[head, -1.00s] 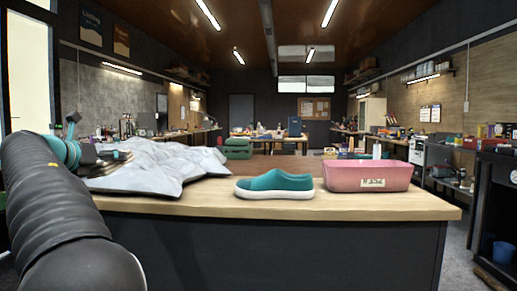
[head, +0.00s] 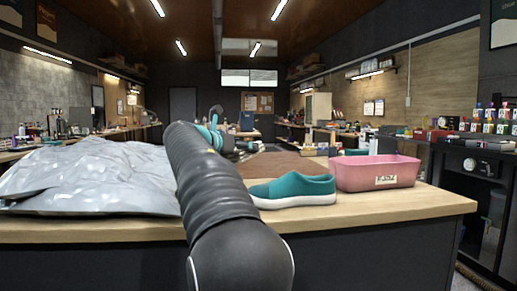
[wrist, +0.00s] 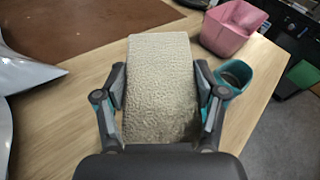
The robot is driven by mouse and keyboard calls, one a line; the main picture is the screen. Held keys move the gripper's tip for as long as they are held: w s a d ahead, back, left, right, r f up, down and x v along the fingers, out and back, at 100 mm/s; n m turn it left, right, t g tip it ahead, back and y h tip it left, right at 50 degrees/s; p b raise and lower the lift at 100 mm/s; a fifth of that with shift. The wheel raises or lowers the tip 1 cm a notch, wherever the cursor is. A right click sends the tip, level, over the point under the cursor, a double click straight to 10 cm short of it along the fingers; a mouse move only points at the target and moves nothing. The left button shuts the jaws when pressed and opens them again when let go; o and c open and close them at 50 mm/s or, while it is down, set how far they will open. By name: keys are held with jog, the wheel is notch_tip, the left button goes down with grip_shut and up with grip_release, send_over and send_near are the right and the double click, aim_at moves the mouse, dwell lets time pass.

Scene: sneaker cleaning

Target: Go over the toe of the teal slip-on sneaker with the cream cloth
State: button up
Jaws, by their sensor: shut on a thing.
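The teal slip-on sneaker (head: 295,188) with a white sole stands upright on the wooden bench in the head view, just right of my arm. In the wrist view its teal opening (wrist: 237,74) shows behind the right finger, and the rest is hidden. My gripper (wrist: 160,74) is shut on the cream cloth (wrist: 158,88), a textured piece spanning between the two fingers. The cloth's lower right part looks darker. Cloth and sneaker appear apart, with the sneaker to the right. In the head view my arm hides the cloth and most of the gripper.
A pink bin (head: 376,172) with a label stands right of the sneaker. A crumpled silver sheet (head: 90,180) covers the bench's left part. A brown mat (wrist: 80,25) lies farther back. Bare wood (wrist: 60,110) is free between sheet and gripper. The bench edge is at right.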

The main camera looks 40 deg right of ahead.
notch_tip(320, 180, down, 6)
jog(key=s+d+b, duration=0.1)
jog(key=b, duration=0.1)
jog(key=shift+d+r, duration=0.2)
jog(key=shift+d, duration=0.2)
jog(key=shift+s+d+f+b, duration=0.15)
jog(key=shift+f+b, duration=0.15)
jog(key=shift+f, duration=0.15)
jog(key=shift+s+d+f+b, duration=0.1)
jog(key=shift+f+b, duration=0.15)
jog(key=shift+f, duration=0.15)
dwell(0.8)
jog(key=shift+a, duration=0.1)
jog(key=shift+s+a+b, duration=0.2)
jog(key=shift+s+a, duration=0.5)
jog(key=shift+s, duration=0.45)
jog(key=shift+s+a+b, duration=0.25)
jog(key=shift+s+a, duration=0.5)
jog(key=shift+s, duration=0.4)
jog(key=shift+s+a+b, duration=0.2)
jog(key=shift+s+a, duration=0.5)
jog(key=shift+s, duration=0.45)
jog(key=shift+w+p, duration=0.1)
jog(key=shift+p, duration=0.3)
